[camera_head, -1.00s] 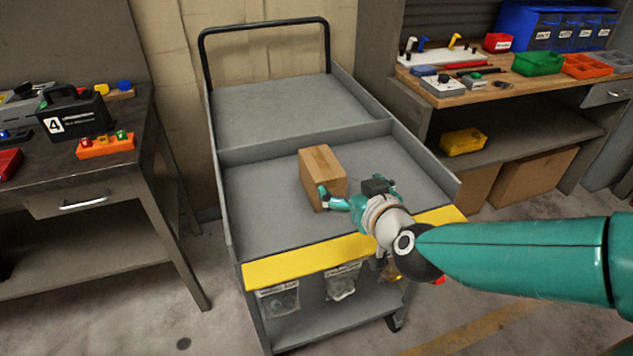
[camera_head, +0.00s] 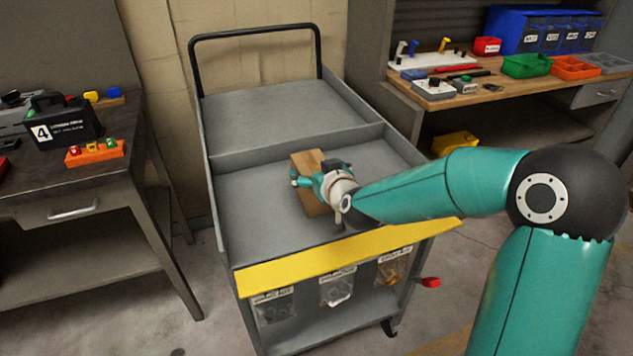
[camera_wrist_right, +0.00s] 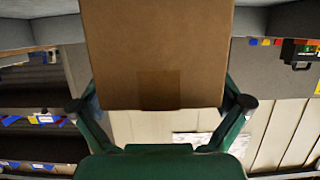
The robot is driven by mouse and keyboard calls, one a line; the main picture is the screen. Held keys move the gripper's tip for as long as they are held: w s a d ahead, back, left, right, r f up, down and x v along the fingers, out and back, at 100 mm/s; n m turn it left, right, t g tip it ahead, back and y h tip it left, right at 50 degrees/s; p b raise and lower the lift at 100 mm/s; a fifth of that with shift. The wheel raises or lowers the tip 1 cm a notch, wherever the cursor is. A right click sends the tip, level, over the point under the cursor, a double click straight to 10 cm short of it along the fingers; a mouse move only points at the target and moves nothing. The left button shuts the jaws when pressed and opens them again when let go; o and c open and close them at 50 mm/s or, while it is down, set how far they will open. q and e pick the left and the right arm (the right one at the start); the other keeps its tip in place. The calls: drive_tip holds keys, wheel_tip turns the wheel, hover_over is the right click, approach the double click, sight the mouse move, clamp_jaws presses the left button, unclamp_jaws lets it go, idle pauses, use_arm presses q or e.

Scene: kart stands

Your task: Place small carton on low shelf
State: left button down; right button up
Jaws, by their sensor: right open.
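The small brown carton (camera_head: 307,162) stands on the near part of the grey cart's top tray (camera_head: 250,215). My right gripper (camera_head: 314,178) is at the carton, on its near side, and hides part of it. In the right wrist view the carton (camera_wrist_right: 158,50) fills the upper middle. The open fingers (camera_wrist_right: 162,104) lie on either side of its lower part; I cannot tell whether they touch it. The cart's lower shelf (camera_head: 325,330) shows partly below the yellow front edge. My left gripper is not in view.
The tray has raised side walls and a divider (camera_head: 300,148). Bare tray surface lies left of the carton. Bags hang below the yellow edge (camera_head: 340,255). A dark workbench (camera_head: 60,190) stands left, a wooden-topped bench (camera_head: 500,95) right, with a shelf (camera_head: 520,135) under it.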

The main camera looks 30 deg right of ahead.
drive_tip(key=shift+x, duration=0.85)
drive_tip(key=shift+s+a, duration=0.1)
drive_tip(key=c, duration=1.7)
